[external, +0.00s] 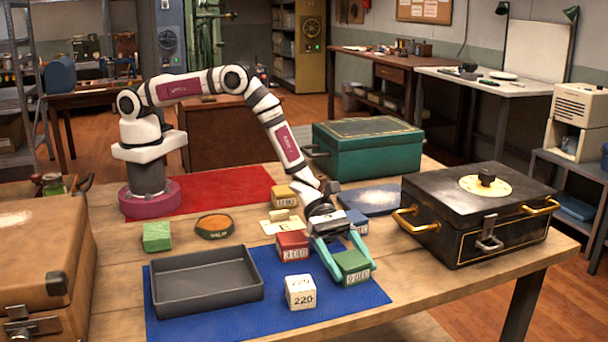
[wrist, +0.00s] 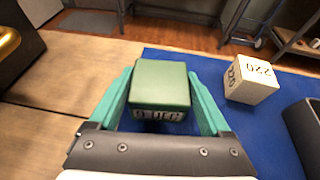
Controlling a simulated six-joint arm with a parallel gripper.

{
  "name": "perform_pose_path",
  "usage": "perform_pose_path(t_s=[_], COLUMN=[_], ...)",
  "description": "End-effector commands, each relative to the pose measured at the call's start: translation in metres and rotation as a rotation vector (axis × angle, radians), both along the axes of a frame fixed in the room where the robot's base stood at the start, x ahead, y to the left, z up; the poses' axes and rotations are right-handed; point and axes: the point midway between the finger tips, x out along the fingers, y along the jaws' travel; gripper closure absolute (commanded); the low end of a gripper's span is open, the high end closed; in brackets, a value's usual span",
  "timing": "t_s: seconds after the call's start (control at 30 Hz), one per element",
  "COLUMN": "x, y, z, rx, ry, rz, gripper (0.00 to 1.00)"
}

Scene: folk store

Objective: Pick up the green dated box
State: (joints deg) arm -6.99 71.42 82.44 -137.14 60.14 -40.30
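The green dated box (external: 352,262) has a pale label with dark print on its front. It is at the right part of the blue mat, and I cannot tell whether it touches the mat. My gripper (external: 349,258) points down over it, with one teal finger on each side. In the wrist view, the green box (wrist: 161,86) sits between the two fingertips of my gripper (wrist: 162,92). Both fingers are very close to its sides, but whether they press on it is not clear. The lower part of the box is partly hidden by the gripper body.
A cream box marked 220 (external: 300,292) stands left of the green box. A red dated box (external: 292,245) is close behind, near a blue box (external: 357,219). A grey tray (external: 207,283) lies on the blue mat (external: 335,303). A black case (external: 477,222) stands right.

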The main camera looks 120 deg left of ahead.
Motion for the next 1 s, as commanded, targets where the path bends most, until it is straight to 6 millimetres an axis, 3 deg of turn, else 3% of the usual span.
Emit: perform_pose_path(t_s=[0.03,0.3,0.37,0.67,0.9,1.0], x=[0.0,0.0,0.0,0.0,0.0,-0.016], y=[0.0,0.0,0.0,0.0,-0.001,-0.021], z=[0.0,0.0,0.0,0.006,0.045,0.057], rx=[0.0,0.0,0.001,0.001,0.001,0.0], ry=[0.0,0.0,-0.001,-0.002,-0.004,0.0], rz=[0.0,0.0,0.0,-0.001,0.0,-0.003], gripper=[0.29,0.77,0.85,0.85,0.85,0.85])
